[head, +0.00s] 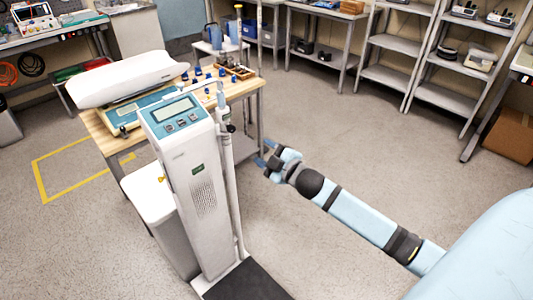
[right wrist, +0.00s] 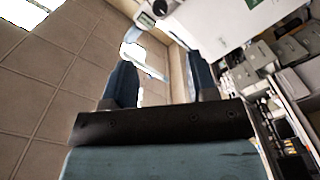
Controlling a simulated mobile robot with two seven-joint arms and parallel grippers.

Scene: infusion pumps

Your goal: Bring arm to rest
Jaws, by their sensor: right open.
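My right arm (head: 350,212) reaches in from the lower right of the head view. Its gripper (head: 266,155) is raised over the floor, just right of the white column scale (head: 190,165) and the end of the wooden table. In the right wrist view my right gripper (right wrist: 165,85) has its two blue fingers apart with nothing between them. My left gripper shows in neither view.
The wooden table (head: 243,88) holds a white tray-topped baby scale (head: 133,77) and several small blue parts. The column scale's dark platform (head: 247,283) lies on the floor. Shelves (head: 405,45) line the back. Floor in the middle right is clear.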

